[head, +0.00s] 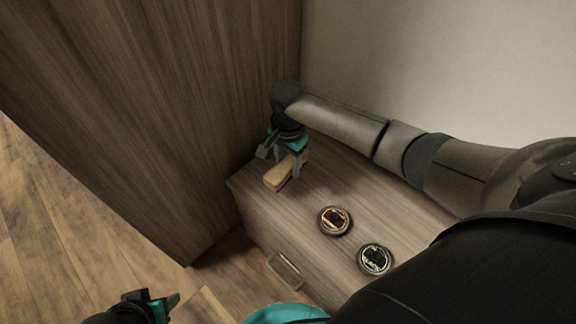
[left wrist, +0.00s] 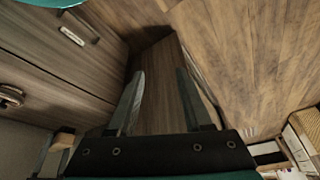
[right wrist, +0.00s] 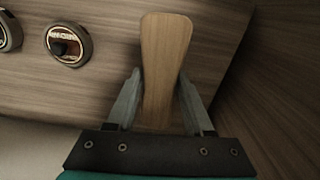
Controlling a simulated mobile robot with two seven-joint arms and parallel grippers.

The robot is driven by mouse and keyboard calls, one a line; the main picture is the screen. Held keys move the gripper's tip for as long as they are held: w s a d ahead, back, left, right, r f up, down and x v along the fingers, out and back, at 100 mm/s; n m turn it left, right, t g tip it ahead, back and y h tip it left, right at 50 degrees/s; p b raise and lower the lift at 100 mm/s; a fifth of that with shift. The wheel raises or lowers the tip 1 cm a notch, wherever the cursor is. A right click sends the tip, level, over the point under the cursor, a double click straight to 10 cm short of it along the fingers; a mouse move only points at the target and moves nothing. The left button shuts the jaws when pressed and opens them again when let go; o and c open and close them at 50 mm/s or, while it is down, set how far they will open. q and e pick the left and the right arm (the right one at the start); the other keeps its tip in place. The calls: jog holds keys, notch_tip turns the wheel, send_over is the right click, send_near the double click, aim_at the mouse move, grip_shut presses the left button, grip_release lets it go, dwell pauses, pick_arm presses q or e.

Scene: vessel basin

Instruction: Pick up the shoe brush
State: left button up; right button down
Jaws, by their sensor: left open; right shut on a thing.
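The shoe brush (head: 279,177) has a light wooden handle and is at the far left end of the low wooden cabinet's top, in the head view. My right gripper (head: 283,160) is shut on it from above. In the right wrist view the brush (right wrist: 163,62) sticks out from between the two fingers of the gripper (right wrist: 161,105). Its other end is hidden by the gripper. I cannot tell whether the brush touches the cabinet top. My left gripper (head: 165,301) is open and empty, low in the head view; its spread fingers (left wrist: 161,95) show in the left wrist view.
Two round polish tins, one brown-labelled (head: 334,221) and one dark-labelled (head: 375,259), lie on the low cabinet (head: 312,198). A tall wooden cabinet (head: 170,110) stands close left of the brush. A pale wall (head: 430,70) is behind. A drawer handle (head: 284,271) sticks out in front.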

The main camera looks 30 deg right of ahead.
aim_at(288, 163)
notch_tip(288, 163, up, 5)
jog(key=p, duration=0.2)
jog(key=shift+p, duration=0.3)
pick_arm(q)
jog(key=s+a+f+g+p, duration=0.1)
jog(key=s+f+p, duration=0.1)
jog(key=f, duration=0.5)
jog(key=s+a+f+p, duration=0.1)
jog(key=s+f+p, duration=0.1)
jog(key=s+f, duration=0.2)
jog(key=shift+a+f+g, duration=0.25)
jog(key=shift+f+g, duration=0.15)
jog(key=shift+f, duration=1.4)
pick_arm(e)
notch_tip(288, 163, up, 8)
jog(key=shift+r, duration=0.25)
